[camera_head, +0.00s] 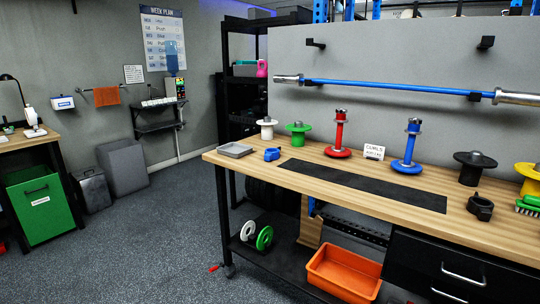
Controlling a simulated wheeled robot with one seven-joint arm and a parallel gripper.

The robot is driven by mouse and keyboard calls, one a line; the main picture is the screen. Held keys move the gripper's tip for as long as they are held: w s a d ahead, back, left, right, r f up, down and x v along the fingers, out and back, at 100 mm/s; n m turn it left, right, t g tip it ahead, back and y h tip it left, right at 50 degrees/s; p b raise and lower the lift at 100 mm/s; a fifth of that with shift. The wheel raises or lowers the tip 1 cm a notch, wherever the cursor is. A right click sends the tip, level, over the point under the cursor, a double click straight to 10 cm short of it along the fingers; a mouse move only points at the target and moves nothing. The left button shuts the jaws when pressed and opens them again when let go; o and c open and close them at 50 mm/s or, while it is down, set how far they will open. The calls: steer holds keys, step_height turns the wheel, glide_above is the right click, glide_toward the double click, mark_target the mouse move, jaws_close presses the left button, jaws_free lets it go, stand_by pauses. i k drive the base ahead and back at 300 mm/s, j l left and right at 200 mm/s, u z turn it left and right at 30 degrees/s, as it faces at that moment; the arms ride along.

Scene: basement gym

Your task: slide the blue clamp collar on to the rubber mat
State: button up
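The blue clamp collar (272,154) lies on the wooden workbench near its left end, just left of the rubber mat and apart from it. The rubber mat (365,186) is a long, flat black strip lying along the middle of the bench top, with its bare surface showing. My gripper is not in view.
A grey tray (235,150) sits left of the collar. Behind the mat stand a red-based post (338,152), a small sign (374,152) and a blue post (409,163). A black collar (480,208) lies right of the mat. The bench front edge (300,204) is clear.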

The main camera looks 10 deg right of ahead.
mark_target(272, 153)
steer(key=i+j, duration=0.2)
steer(key=i, duration=0.25)
steer(key=i+j, duration=0.25)
steer(key=i, duration=0.25)
steer(key=i+j, duration=0.2)
steer(key=i, duration=0.25)
